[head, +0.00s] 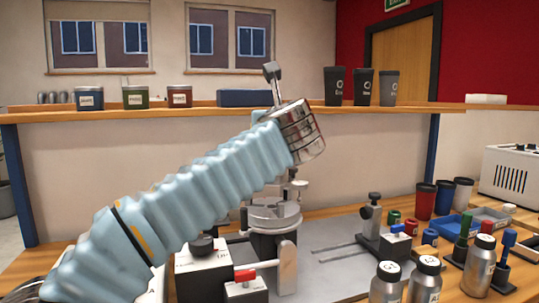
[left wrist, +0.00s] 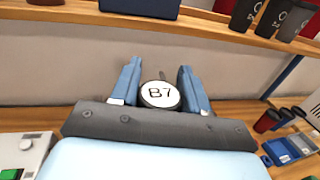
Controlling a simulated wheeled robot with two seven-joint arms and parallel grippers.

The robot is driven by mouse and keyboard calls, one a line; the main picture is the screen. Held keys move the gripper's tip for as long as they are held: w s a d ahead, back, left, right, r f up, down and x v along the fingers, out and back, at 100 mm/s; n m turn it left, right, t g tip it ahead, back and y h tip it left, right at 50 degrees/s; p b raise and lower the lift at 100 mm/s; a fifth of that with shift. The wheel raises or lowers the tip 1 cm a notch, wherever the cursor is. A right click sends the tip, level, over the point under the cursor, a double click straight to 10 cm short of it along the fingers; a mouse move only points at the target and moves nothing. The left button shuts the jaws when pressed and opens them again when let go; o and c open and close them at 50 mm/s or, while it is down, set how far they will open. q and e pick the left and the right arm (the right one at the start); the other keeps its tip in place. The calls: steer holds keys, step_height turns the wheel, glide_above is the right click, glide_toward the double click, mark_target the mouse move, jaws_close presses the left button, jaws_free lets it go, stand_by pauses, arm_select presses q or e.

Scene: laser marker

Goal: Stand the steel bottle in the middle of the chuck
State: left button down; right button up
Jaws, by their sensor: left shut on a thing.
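In the left wrist view, my left gripper (left wrist: 158,70) has its two blue fingers on either side of a round white cap marked B7, the top of the steel bottle (left wrist: 159,95). The bottle's body is hidden below the cap. In the head view, my pale blue sleeved arm reaches up to the right, and its shiny wrist hides most of the gripper and the bottle. The round grey chuck (head: 273,222) stands below the wrist, partly behind my arm. Nothing shows standing in its visible part. My right gripper is not in view.
A control box (head: 205,268) stands left of the chuck. A sliding post (head: 372,222) is on the grey plate to its right. Several steel bottles (head: 424,282) stand front right, near blue trays (head: 452,226) and stamps. A wooden shelf (head: 180,114) with cups runs behind.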

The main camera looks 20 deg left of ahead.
arm_select(q)
step_height(320, 180, down, 6)
steer(key=w+a+b, duration=0.1)
steer(key=w, duration=0.1)
steer(key=shift+b, duration=0.4)
steer(key=shift+w+f, duration=0.1)
steer(key=shift+f, duration=0.05)
steer(key=shift+f, duration=0.15)
steer(key=c, duration=0.5)
jaws_free()
steer(key=shift+c, duration=0.2)
